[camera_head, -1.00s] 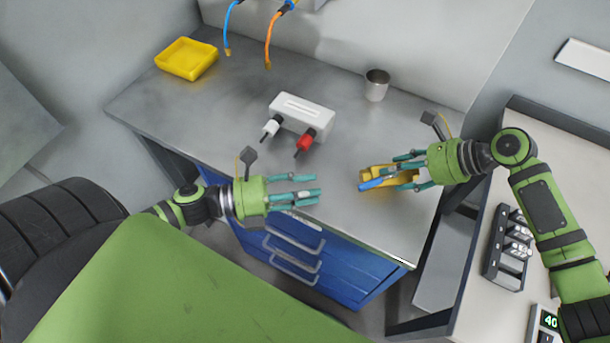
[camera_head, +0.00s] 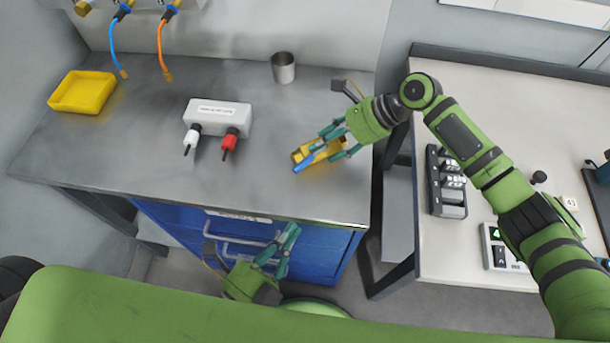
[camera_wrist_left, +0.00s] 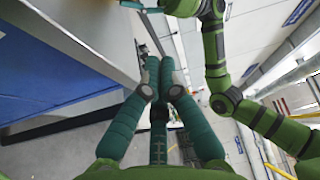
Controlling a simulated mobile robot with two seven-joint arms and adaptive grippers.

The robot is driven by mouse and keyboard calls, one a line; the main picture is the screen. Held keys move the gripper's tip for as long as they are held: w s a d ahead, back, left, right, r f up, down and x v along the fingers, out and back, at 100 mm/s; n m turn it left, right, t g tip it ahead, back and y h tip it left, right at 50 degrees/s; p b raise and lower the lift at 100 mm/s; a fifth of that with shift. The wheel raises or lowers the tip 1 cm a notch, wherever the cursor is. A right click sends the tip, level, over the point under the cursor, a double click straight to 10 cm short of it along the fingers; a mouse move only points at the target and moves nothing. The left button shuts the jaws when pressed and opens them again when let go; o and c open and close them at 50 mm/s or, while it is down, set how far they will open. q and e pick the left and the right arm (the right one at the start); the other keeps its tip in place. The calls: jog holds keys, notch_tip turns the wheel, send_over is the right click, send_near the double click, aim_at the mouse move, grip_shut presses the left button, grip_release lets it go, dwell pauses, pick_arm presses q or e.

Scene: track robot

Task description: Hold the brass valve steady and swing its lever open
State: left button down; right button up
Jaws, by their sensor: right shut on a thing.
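The brass valve (camera_head: 327,151) is a yellow-gold body lying low over the right front of the grey bench. Its blue lever (camera_head: 303,165) points toward the lower left. My right gripper (camera_head: 333,144) is shut on the valve, and its teal fingers hide part of the body. My left gripper (camera_head: 283,249) is in front of the bench's front edge, below and left of the valve, apart from it.
On the bench stand a white box (camera_head: 217,116) with white and red plugs, a yellow tray (camera_head: 82,92) and a metal cup (camera_head: 283,67). Blue and orange hoses hang at the back. Blue drawers (camera_head: 180,225) with handles are below. A second table (camera_head: 445,90) stands at right.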

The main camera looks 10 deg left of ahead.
aim_at(309, 159)
pick_arm(q)
jog(key=x, duration=0.9)
jog(key=shift+w+d+r, duration=0.1)
jog(key=shift+w, duration=0.2)
jog(key=shift+w+a+f, duration=0.25)
jog(key=shift+w+a, duration=0.8)
jog(key=shift+w, duration=0.15)
jog(key=shift+w+a, duration=0.2)
jog(key=shift+a, duration=0.2)
pick_arm(e)
jog(key=shift+a, duration=0.15)
